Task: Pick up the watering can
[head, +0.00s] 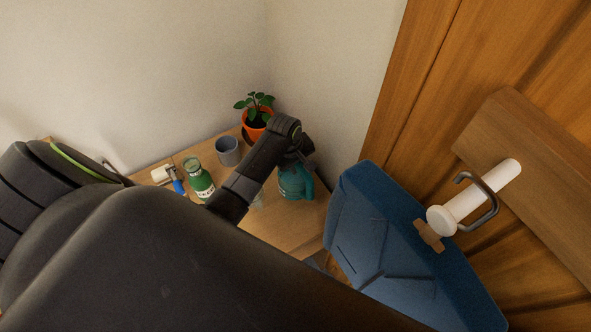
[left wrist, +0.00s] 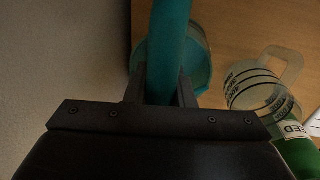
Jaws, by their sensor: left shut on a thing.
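The teal watering can (head: 297,184) stands at the right end of the wooden table, partly hidden by my left arm. My left gripper (head: 300,158) is over it from above. In the left wrist view the two fingers (left wrist: 160,85) are shut on a teal bar-like part of the watering can (left wrist: 171,35), with the can's rounded body behind it. I cannot tell whether the can is lifted off the table. My right gripper does not show.
A potted plant (head: 257,119), a grey cup (head: 228,151), a green bottle (head: 199,180) and a clear measuring jug (left wrist: 254,86) stand nearby on the table (head: 283,232).

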